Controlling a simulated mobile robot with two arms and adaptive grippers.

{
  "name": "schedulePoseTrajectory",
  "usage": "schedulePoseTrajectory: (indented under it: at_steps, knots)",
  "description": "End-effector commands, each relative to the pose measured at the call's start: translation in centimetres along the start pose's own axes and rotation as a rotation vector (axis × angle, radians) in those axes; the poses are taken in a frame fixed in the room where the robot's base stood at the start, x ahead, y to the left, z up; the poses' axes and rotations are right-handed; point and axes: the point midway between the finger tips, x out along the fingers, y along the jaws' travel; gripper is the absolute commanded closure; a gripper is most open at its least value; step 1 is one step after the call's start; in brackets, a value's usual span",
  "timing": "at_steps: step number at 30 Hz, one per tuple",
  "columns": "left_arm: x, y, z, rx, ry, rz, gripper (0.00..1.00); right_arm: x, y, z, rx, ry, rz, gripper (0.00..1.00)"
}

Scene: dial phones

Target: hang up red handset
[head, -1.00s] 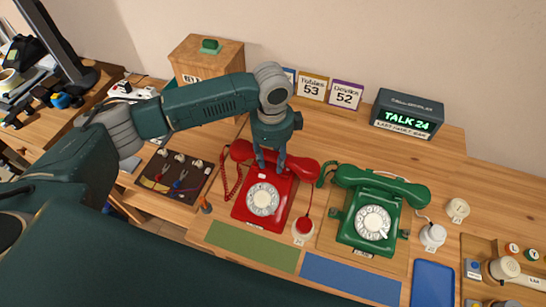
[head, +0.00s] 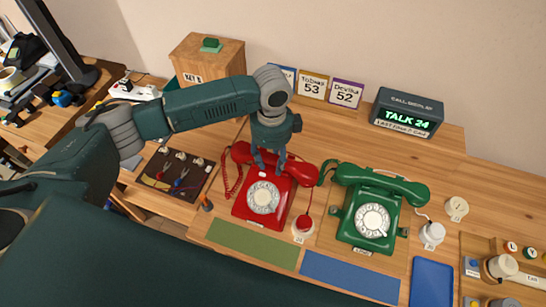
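The red handset (head: 302,172) lies across the top of the red dial phone (head: 279,190), with an end showing on each side. Whether it is fully seated in the cradle is hard to see. My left gripper (head: 269,166) points down over the middle of the handset, with its two fingers at the handset's bar. The fingers hide that middle part, and I cannot tell whether they grip it or stand loosely around it. A red coiled cord hangs at the phone's left. My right gripper is not in view.
A green dial phone (head: 365,238) with its handset on top stands close at the right. A call display (head: 406,113) behind reads "TALK 24". Green and blue mats lie in front.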

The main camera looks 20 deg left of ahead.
Motion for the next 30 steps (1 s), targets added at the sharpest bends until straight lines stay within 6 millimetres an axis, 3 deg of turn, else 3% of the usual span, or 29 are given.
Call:
schedulePoseTrajectory:
  at_steps: [14,19,30]
  knots:
    - [-0.6,-0.3,-0.1,-0.001,0.003,-0.01,0.41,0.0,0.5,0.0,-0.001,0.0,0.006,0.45]
    - [-2.9,-0.4,0.0,-0.001,0.004,-0.013,0.41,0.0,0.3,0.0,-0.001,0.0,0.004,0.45]
    - [-10.3,-0.2,0.1,-0.001,0.003,-0.011,0.41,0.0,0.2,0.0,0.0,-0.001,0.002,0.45]
